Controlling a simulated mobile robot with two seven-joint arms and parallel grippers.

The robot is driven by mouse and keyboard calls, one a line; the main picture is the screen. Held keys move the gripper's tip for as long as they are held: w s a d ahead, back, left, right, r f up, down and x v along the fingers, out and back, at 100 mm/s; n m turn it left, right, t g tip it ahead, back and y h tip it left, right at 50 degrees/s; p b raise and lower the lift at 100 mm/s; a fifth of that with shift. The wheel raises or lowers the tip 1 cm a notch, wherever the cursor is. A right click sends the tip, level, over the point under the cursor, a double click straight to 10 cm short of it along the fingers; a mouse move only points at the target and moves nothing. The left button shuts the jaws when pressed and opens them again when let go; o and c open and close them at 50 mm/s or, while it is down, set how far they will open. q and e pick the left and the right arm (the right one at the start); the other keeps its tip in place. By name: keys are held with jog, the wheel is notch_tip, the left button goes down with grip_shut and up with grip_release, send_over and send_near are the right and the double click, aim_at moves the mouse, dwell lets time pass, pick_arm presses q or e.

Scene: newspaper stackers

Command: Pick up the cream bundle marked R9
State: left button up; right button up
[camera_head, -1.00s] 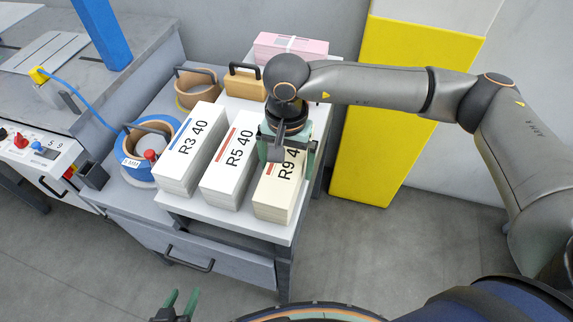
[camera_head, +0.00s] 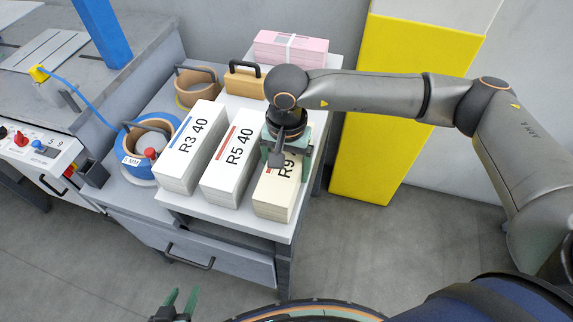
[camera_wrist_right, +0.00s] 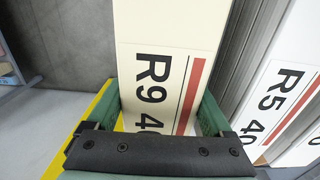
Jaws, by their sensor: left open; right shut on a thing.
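The cream bundle marked R9 (camera_head: 273,198) stands at the right end of a row on the light tabletop, with a red-brown stripe on its label. My right gripper (camera_head: 287,152) reaches down over its rear half and is shut on it, hiding part of the label. In the right wrist view, the green fingers of the right gripper (camera_wrist_right: 162,112) press on both long sides of the R9 bundle (camera_wrist_right: 165,50). No gap shows under the bundle. My left gripper (camera_head: 182,298) is open and empty at the bottom edge of the head view.
The white R5 bundle (camera_head: 229,170) stands close on the left of R9, with the R3 bundle (camera_head: 188,152) beyond it. A yellow panel (camera_head: 385,120) stands right of the table.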

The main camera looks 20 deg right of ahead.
grip_shut()
jog(key=shift+r, duration=0.2)
